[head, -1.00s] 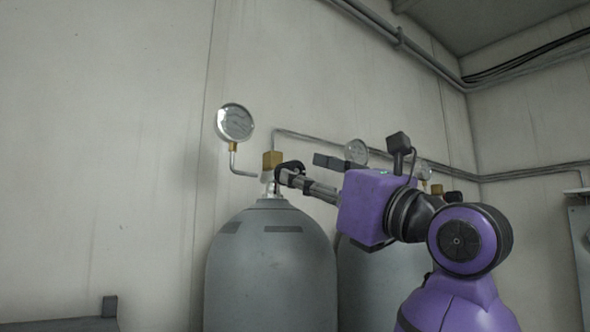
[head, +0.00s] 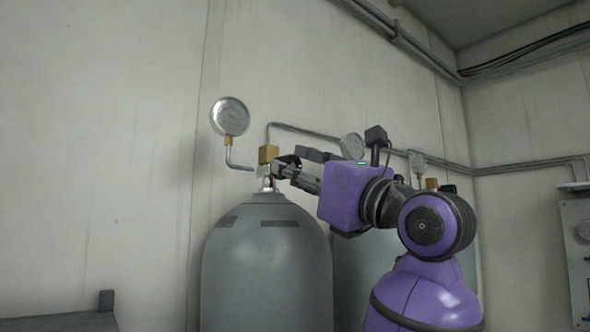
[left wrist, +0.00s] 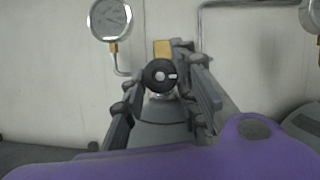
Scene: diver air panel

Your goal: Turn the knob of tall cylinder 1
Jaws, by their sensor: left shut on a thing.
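The tall grey cylinder (head: 265,265) stands against the wall, with a brass valve block (head: 268,154) on its neck. My left gripper (head: 284,168) reaches in from the right at the valve. In the left wrist view its two fingers (left wrist: 160,80) lie on either side of the knob and are shut on it. In the head view the fingers partly hide the knob. My right gripper is in neither view.
A round gauge (head: 230,116) on a bent pipe stands left of the valve. A second grey cylinder (head: 352,285) stands behind my arm, with more gauges (head: 352,146) beyond. A pipe runs along the wall. A grey panel (head: 577,255) is at far right.

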